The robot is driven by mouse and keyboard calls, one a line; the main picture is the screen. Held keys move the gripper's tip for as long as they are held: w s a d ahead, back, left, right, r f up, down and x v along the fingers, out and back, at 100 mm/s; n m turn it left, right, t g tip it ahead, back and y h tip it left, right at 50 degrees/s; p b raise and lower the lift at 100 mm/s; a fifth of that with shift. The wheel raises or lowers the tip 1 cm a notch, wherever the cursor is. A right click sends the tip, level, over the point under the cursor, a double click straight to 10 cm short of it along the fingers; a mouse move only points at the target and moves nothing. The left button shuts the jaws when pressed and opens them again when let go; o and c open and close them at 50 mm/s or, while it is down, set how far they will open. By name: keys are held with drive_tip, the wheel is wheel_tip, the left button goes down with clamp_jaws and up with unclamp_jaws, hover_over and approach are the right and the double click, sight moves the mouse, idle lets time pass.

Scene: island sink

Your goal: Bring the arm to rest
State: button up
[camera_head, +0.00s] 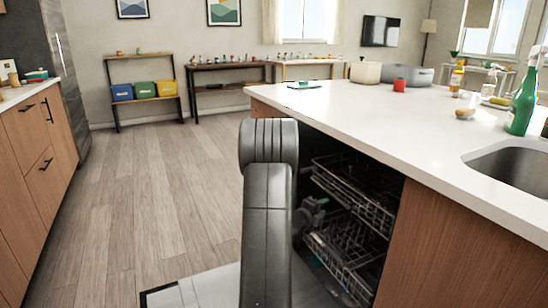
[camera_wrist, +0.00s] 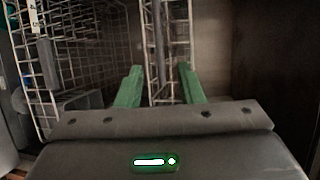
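My arm (camera_head: 267,200) rises in the middle of the head view, in front of the open dishwasher under the island. In the wrist view, my gripper (camera_wrist: 160,70) has two green fingers standing apart, with a clear gap between them. No held object shows between the fingers; white rack wires show behind the gap. The dishwasher's upper rack (camera_head: 355,190) and lower rack (camera_head: 345,250) show right of my arm in the head view. The wrist view looks at a wire rack (camera_wrist: 85,60) close up. Whether the fingers touch the wires, I cannot tell.
The lowered dishwasher door (camera_head: 205,288) lies below my arm. The island countertop (camera_head: 400,115) is at right, with a sink (camera_head: 515,168), a green bottle (camera_head: 522,100) and pots (camera_head: 405,75). Wooden cabinets (camera_head: 40,165) stand at left. The floor (camera_head: 160,190) between is clear.

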sight(337, 199)
drive_tip(key=b+x, duration=0.1)
drive_tip(key=x, duration=0.9)
drive_tip(key=shift+w+f+b, duration=0.2)
drive_tip(key=shift+w+b, duration=0.1)
